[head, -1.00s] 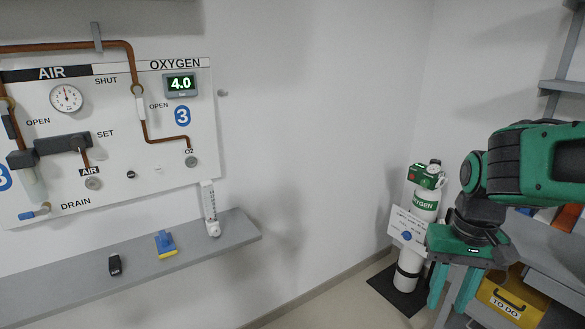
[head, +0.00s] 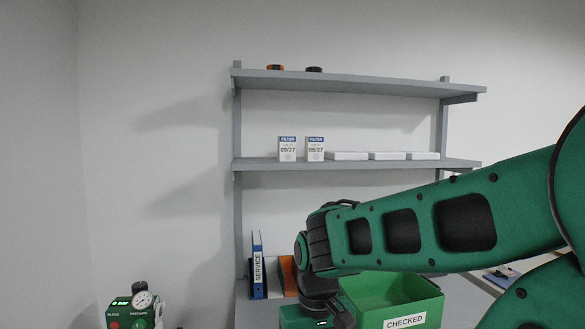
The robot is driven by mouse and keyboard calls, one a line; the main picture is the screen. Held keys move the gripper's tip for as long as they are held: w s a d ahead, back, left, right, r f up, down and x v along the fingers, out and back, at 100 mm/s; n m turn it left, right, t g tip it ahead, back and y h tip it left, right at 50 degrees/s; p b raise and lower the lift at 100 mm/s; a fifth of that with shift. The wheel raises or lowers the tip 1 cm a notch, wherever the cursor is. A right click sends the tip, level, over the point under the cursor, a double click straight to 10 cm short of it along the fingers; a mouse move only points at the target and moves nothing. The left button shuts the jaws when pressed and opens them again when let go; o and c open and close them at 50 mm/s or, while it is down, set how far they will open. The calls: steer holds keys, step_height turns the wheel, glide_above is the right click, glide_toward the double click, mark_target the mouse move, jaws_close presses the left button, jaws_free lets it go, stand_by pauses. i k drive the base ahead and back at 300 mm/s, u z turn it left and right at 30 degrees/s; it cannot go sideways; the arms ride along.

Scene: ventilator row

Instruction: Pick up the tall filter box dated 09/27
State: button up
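Two tall white filter boxes with blue tops stand upright side by side on the middle wall shelf in the head view. The left filter box (head: 287,149) reads 09/27. The right filter box (head: 315,149) appears to read 05/27, in small print. A narrow gap separates them. My gripper (head: 305,317) is at the bottom edge of the view, well below the boxes and apart from them. Only its green body shows; its fingers are cut off below the frame, so I cannot see whether it is open.
Several flat white boxes (head: 347,156) lie right of the filter boxes. The upper shelf (head: 390,86) holds an orange and a dark round item. Below are a blue SERVICE binder (head: 258,268) and a green CHECKED bin (head: 400,308) beside my arm. The oxygen unit (head: 135,308) is lower left.

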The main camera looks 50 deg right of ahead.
mark_target(286, 145)
steer(key=z, duration=0.65)
steer(key=i, duration=1.05)
steer(key=z, duration=0.55)
